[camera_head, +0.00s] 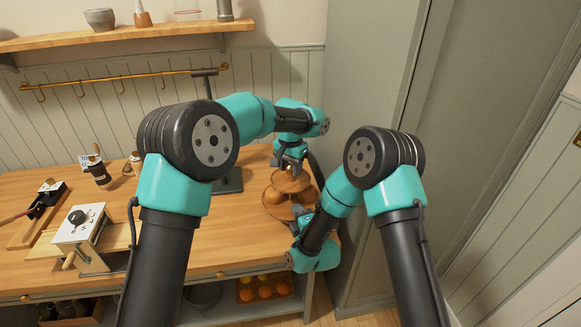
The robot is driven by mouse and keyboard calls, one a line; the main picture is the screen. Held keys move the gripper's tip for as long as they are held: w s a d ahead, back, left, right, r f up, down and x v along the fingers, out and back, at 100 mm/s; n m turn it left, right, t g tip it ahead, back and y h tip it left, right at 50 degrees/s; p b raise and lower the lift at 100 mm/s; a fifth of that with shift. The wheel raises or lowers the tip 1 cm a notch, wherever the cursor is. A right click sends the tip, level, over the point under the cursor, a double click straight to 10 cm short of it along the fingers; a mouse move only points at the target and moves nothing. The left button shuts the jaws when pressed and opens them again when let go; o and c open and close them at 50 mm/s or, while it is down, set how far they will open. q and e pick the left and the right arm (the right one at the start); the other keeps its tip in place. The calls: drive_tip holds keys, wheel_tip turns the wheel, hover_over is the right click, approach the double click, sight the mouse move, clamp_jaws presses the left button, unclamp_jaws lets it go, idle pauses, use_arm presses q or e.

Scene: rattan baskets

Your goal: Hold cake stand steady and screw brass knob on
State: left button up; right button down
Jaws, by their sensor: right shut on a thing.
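The cake stand (274,196), a tiered stand of round brown wooden plates, stands at the right end of the wooden table. My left gripper (289,168) points down at the top of the stand, close above the upper plate. Whether its fingers are open or hold the knob is too small to tell. My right gripper (297,221) is low at the front right of the stand, shut on the cake stand near its lower plate. The brass knob cannot be made out; it may be hidden at my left gripper.
A tall cabinet (372,75) stands close on the right. A dark post (230,183) on a flat base stands left of the stand. A white-topped device (80,222) and small tools are at the left. A shelf (120,33) and brass rail (120,77) line the wall.

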use_arm(q)
drive_tip(key=o, duration=0.4)
wheel_tip(320, 180, up, 12)
idle(0.7)
use_arm(e)
drive_tip(key=c, duration=1.1)
unclamp_jaws()
drive_tip(key=shift+s, duration=0.1)
